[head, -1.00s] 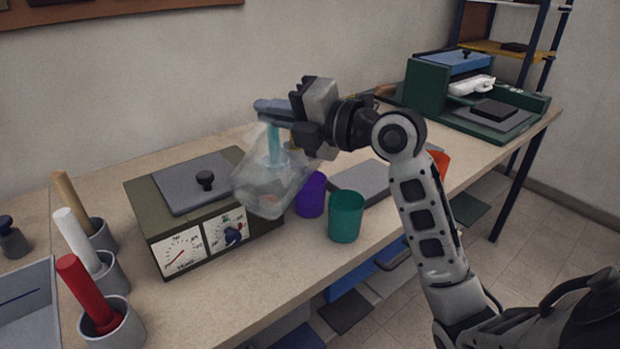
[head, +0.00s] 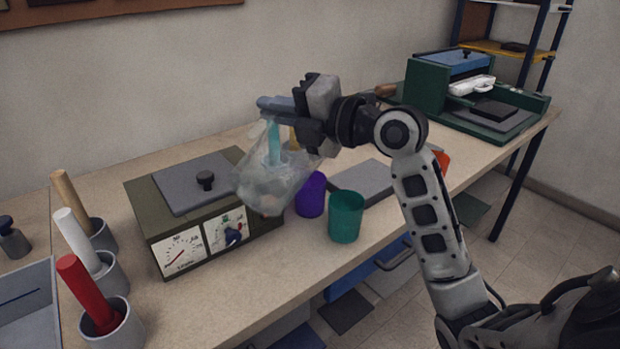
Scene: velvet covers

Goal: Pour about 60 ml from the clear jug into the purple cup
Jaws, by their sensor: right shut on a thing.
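The clear jug (head: 268,185) is tilted in the air, its lower part in front of the olive heater box and its right side close to the purple cup. My right gripper (head: 283,108) is shut on the jug at its teal handle (head: 274,143). The purple cup (head: 311,196) stands upright on the bench, just right of the jug. I cannot see a stream of liquid or the level inside the jug or the cup. My left gripper is not in view.
A teal cup (head: 346,217) stands right in front of the purple cup. A grey slab (head: 362,182) lies behind it. The olive box (head: 165,218) with dials is at left. An orange cup (head: 442,160) is partly hidden by my arm. Holders with red, white and tan handles stand at the left.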

